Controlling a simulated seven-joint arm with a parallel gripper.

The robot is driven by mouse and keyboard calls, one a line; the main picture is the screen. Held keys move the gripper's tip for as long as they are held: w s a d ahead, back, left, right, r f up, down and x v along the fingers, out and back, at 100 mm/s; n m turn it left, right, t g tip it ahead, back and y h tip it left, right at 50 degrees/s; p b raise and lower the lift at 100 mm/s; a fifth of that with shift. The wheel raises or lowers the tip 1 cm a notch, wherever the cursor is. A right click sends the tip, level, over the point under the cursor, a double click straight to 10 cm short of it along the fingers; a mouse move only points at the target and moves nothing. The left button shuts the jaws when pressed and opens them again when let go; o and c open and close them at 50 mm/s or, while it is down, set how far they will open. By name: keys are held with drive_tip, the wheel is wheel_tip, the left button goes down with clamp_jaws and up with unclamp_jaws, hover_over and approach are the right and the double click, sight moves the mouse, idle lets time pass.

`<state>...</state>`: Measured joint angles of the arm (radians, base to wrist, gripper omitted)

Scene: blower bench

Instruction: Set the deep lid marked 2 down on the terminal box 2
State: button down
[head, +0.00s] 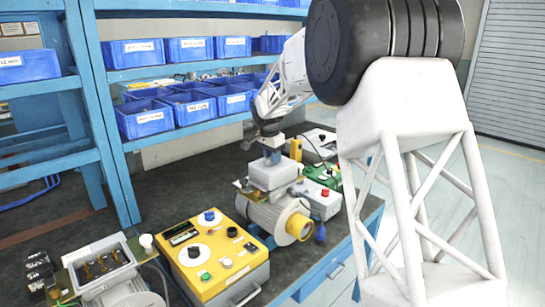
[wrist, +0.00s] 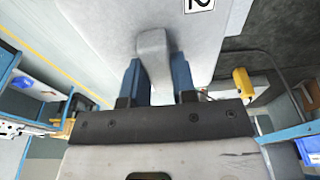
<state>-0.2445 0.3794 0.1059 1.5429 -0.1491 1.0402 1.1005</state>
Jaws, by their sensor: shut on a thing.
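My gripper (head: 271,156) is shut on the upright tab of the grey deep lid (head: 273,174). In the wrist view the two blue fingers (wrist: 157,82) pinch that tab, and a label with a 2 shows on the lid (wrist: 95,25) at the top edge. In the head view the lid looks level, right over the middle grey motor (head: 265,215). It hides whatever box is under it, and I cannot tell whether it touches. An open terminal box (head: 100,268) with brass-coloured terminals sits at the lower left; I see no number on it.
A yellow control box (head: 213,262) with knobs stands between the two motors. A red-topped grey box (head: 322,200) and a green unit (head: 325,175) stand close on the right. Blue bins (head: 145,118) fill the shelves behind. Bare dark bench lies at the back left.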

drive_tip(key=shift+f, duration=0.7)
idle(1.0)
drive_tip(key=c, duration=0.8)
unclamp_jaws()
drive_tip(key=shift+c, duration=0.2)
drive_tip(key=shift+s+a+r, duration=0.15)
drive_tip(key=shift+r, duration=1.15)
drive_tip(key=shift+s+a+r, duration=0.1)
drive_tip(key=shift+a+r, duration=0.05)
drive_tip(key=shift+r, duration=1.1)
drive_tip(key=shift+s+a+r, duration=0.15)
drive_tip(key=shift+r, duration=1.15)
